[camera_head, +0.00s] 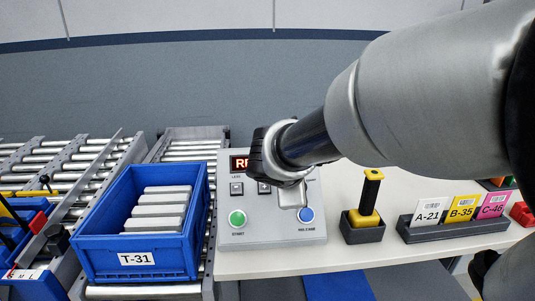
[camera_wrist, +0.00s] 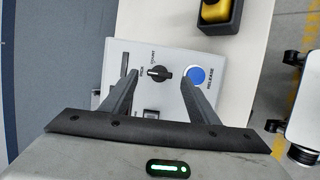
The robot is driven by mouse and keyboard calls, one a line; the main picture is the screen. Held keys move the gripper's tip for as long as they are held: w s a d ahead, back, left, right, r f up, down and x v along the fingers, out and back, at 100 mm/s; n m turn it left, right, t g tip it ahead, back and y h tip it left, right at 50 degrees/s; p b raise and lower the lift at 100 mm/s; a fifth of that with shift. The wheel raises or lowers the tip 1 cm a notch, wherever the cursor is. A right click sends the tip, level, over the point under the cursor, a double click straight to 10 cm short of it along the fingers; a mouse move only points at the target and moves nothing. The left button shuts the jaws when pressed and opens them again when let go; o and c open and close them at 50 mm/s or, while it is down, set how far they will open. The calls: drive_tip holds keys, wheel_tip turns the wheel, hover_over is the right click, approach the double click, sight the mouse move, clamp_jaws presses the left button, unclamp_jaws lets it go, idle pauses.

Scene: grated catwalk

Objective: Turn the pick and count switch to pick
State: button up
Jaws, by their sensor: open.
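The pick and count switch (camera_wrist: 159,73) is a black rotary knob on a grey control box, seen in the wrist view between my fingers. Labels reading COUNT and PICK stand beside it. The knob's pale pointer line looks turned toward the side away from the blue button, but I cannot be sure which label it marks. My gripper (camera_wrist: 157,80) is open, with one finger on each side of the knob; contact is not visible.
The box carries a green START button (camera_head: 237,218), a blue RELEASE button (camera_head: 306,214) and a partly hidden red display (camera_head: 239,163). A yellow-and-black handheld tool (camera_head: 367,200) stands to the right, beside a card holder (camera_head: 455,231). A blue tote (camera_head: 137,262) stands left.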

drive_tip(key=p+v, duration=0.3)
drive_tip(key=v, duration=1)
drive_tip(key=shift+s+a+r, duration=0.2)
drive_tip(key=shift+r, duration=0.05)
drive_tip(key=s+d+f+m+g+y, duration=0.2)
drive_tip(key=s+d+m, duration=0.1)
drive_tip(key=s+m, duration=0.5)
drive_tip(key=s+d+f+m+g+y, duration=0.1)
drive_tip(key=s+d+m+y, duration=0.15)
drive_tip(key=s+m, duration=0.45)
wheel_tip(320, 180, up, 17)
drive_tip(key=w+m+p, duration=0.1)
drive_tip(key=w+p, duration=0.1)
drive_tip(key=p, duration=1.5)
drive_tip(key=shift+d+f+m, duration=0.2)
drive_tip(key=shift+m, duration=0.1)
drive_tip(key=shift+h, duration=0.25)
